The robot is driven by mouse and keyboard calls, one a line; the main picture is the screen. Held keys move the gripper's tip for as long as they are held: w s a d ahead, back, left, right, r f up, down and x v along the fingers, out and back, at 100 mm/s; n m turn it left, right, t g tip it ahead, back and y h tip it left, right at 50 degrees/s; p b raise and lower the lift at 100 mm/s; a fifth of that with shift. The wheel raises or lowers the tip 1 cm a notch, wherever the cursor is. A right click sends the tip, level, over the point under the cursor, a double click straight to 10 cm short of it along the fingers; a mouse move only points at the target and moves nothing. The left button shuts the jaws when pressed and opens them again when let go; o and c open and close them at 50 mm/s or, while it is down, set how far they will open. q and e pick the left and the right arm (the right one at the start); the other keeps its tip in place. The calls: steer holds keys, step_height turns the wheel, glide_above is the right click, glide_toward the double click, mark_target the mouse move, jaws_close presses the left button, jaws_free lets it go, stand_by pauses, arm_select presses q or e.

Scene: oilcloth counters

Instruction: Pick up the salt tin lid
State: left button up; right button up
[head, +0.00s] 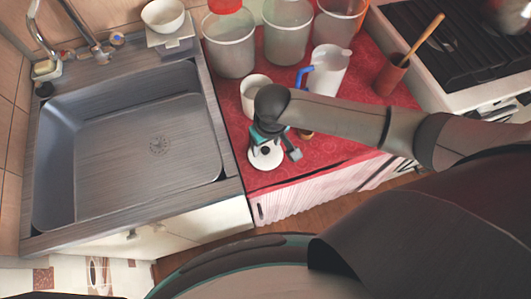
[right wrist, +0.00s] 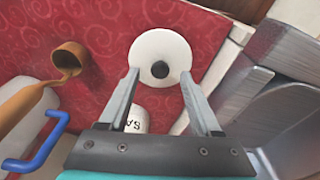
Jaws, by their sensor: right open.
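The salt tin lid is a round white disc with a black knob (right wrist: 173,37), lying on the red oilcloth. In the head view the lid (head: 262,160) is near the counter's front edge, partly covered by my right gripper (head: 274,143). In the right wrist view my right gripper (right wrist: 160,74) is open and empty, its two fingers on either side of the knob, over the lid. I cannot tell whether the fingertips touch it. A white tin with the letters "SA" (right wrist: 135,121) shows between the fingers; a white tin (head: 252,98) stands behind the lid in the head view. My left gripper is not in view.
A small brown pot with a handle (right wrist: 69,57) stands beside the lid. A white jug with a blue handle (head: 328,70), large canisters (head: 231,50) and a brown utensil pot (head: 390,76) stand farther back. The sink (head: 140,140) is left, the stove (head: 450,50) right.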

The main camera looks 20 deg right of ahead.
step_height(320, 180, down, 2)
steer(key=shift+w, duration=0.15)
jaws_close()
stand_by(0.5)
